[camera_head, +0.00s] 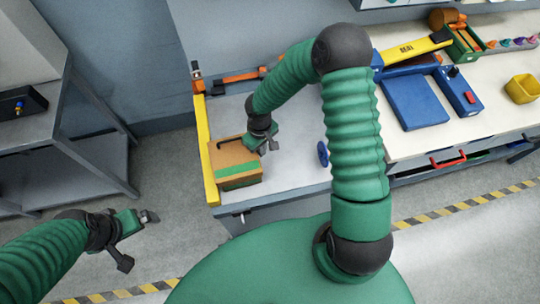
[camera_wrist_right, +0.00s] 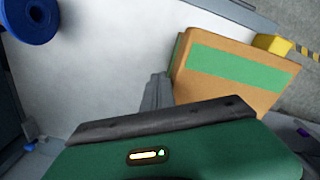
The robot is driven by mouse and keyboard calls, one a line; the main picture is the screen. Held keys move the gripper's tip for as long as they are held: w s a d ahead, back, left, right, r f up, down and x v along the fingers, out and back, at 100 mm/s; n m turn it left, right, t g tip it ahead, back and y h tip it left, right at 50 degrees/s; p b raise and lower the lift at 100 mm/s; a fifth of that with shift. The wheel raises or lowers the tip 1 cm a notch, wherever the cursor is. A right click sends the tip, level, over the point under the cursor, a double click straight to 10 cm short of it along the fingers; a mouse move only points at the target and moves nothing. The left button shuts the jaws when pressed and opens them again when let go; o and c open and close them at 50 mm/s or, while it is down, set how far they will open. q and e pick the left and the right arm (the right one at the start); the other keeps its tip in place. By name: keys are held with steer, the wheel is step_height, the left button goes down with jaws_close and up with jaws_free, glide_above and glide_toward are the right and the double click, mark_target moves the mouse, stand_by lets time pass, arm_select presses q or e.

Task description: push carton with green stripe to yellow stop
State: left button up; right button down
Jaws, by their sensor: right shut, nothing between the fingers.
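The brown carton (camera_head: 226,156) with a green stripe stands at the left end of the light worktop. It also shows in the right wrist view (camera_wrist_right: 203,80). The yellow stop (camera_head: 204,140) is a long bar along the worktop's left edge; a yellow piece shows behind the carton in the wrist view (camera_wrist_right: 275,43). The carton's left side is at or very close to the bar; I cannot tell if they touch. My right gripper (camera_head: 270,146) is shut and empty, beside the carton's right side. My left gripper (camera_head: 146,217) hangs over the floor, away from the worktop; its jaw opening is unclear.
A blue round part (camera_head: 323,154) stands on the worktop right of the carton. A blue scale-like device (camera_head: 415,102) and a yellow bin (camera_head: 522,88) are on the right bench. A grey shelf frame (camera_head: 60,120) stands at left.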

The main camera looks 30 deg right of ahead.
step_height(320, 180, up, 8)
steer(key=d+p, duration=0.1)
steer(key=p, duration=0.7)
steer(key=shift+s+d, duration=0.2)
steer(key=shift+s, duration=0.05)
stand_by(0.5)
steer(key=s+a+r+m+t, duration=0.1)
steer(key=s+r, duration=0.4)
steer(key=r, duration=0.2)
steer(key=s+a+r+m+t, duration=0.1)
steer(key=s+r, duration=0.3)
steer(key=r, duration=0.4)
steer(key=shift+s+a+r+t+b, duration=0.2)
steer(key=shift+s+a+t+b, duration=0.15)
steer(key=shift+a, duration=0.4)
